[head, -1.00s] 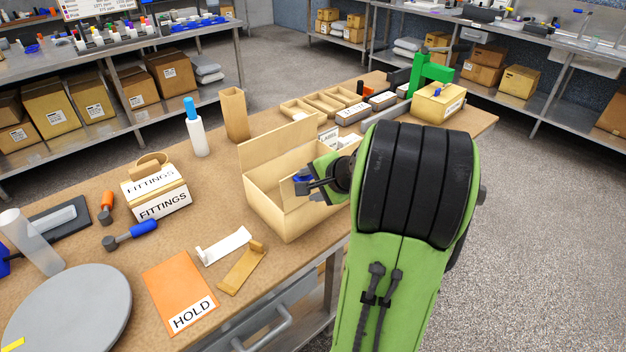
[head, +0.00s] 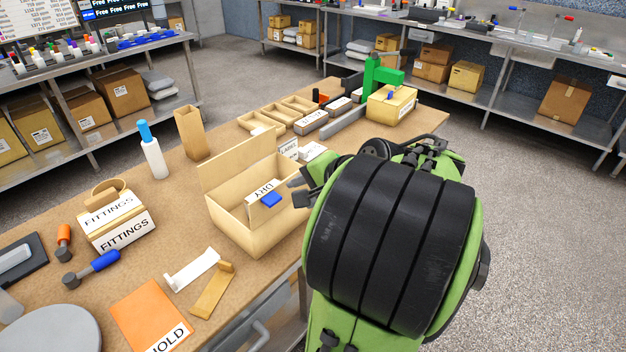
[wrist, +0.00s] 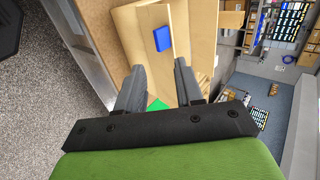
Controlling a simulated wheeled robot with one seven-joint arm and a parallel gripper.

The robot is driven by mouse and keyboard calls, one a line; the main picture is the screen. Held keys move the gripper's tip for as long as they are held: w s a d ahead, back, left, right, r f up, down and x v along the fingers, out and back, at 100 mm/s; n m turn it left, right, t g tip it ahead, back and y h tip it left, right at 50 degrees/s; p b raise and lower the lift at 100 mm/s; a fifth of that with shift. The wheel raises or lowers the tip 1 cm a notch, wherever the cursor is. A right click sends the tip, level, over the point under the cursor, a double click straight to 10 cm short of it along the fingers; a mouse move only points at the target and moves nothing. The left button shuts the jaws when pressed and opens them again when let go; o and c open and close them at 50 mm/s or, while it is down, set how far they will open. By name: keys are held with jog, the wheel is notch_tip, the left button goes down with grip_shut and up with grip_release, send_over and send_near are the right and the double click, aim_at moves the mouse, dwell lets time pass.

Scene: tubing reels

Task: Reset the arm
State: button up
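My gripper (head: 298,191) is at the right rim of an open cardboard box (head: 252,233) in the head view. In the wrist view its two fingers (wrist: 158,82) are apart with nothing between them. Inside the box are a piece labelled "DRY" (head: 260,189) and a small blue item (head: 271,199). The blue item also shows in the wrist view (wrist: 162,38), beyond the fingertips. My arm is bent in front of the bench's right side and hides part of it.
On the bench are a FITTINGS box (head: 117,222), a white bottle with blue cap (head: 154,158), a tall cardboard holder (head: 191,133), an orange HOLD sheet (head: 150,314) and a green fixture (head: 377,77). Open floor (head: 530,230) lies to the right.

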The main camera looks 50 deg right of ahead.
jog(key=v, duration=0.3)
jog(key=shift+s+r+p, duration=0.25)
jog(key=shift+r+p, duration=0.05)
jog(key=shift+r, duration=0.05)
jog(key=shift+w, duration=0.1)
jog(key=w+a+f+n+g+y, duration=0.1)
jog(key=w+a+n+g+y, duration=0.15)
jog(key=a+n, duration=0.95)
jog(key=s+a+f+n+g+h, duration=0.1)
jog(key=s+a+f+n+h, duration=0.1)
jog(key=s+a+n, duration=0.4)
jog(key=s+a, duration=0.1)
jog(key=a, duration=0.4)
jog(key=shift+s+a+f+n, duration=0.25)
jog(key=shift+s+f+n, duration=0.05)
jog(key=shift+s+f, duration=0.1)
